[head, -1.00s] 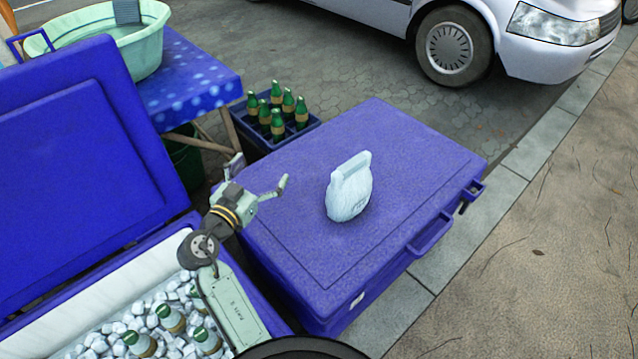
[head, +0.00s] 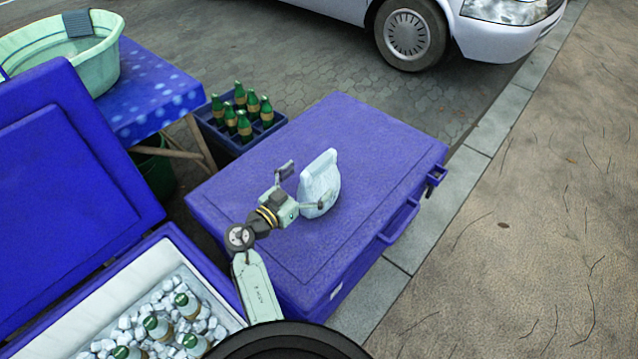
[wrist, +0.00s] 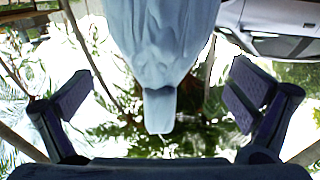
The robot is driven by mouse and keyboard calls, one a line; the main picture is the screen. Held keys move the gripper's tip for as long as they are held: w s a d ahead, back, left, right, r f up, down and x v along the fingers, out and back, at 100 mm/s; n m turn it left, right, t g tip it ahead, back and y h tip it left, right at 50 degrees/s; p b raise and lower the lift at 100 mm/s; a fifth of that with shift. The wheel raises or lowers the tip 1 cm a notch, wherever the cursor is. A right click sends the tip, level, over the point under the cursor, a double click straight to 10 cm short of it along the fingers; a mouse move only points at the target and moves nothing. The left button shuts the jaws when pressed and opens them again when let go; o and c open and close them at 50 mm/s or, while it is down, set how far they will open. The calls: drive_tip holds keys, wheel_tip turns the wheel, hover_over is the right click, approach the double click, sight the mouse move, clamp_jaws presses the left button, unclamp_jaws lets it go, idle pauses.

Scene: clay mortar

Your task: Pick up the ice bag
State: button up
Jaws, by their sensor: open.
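The ice bag (head: 322,178) is pale blue-white and stands upright on the closed lid of a blue cooler (head: 385,140). My gripper (head: 304,187) is open at the bag's left side in the head view, with one finger behind it and one in front near its lower part. In the wrist view the bag (wrist: 165,40) hangs from the top of the picture, between and ahead of the two spread fingers (wrist: 160,100). The fingers do not visibly press on it. The head view does not clearly show whether any finger touches it.
An open blue cooler (head: 110,310) with ice and green-capped bottles (head: 157,327) is at the lower left, its lid raised. A crate of green bottles (head: 226,138) and a table (head: 160,92) with a green basin (head: 100,55) stand behind. The closed lid is otherwise clear.

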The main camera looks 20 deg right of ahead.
drive_tip(key=shift+x, duration=0.85)
drive_tip(key=shift+c, duration=0.2)
drive_tip(key=c, duration=1.9)
drive_tip(key=shift+r, duration=0.1)
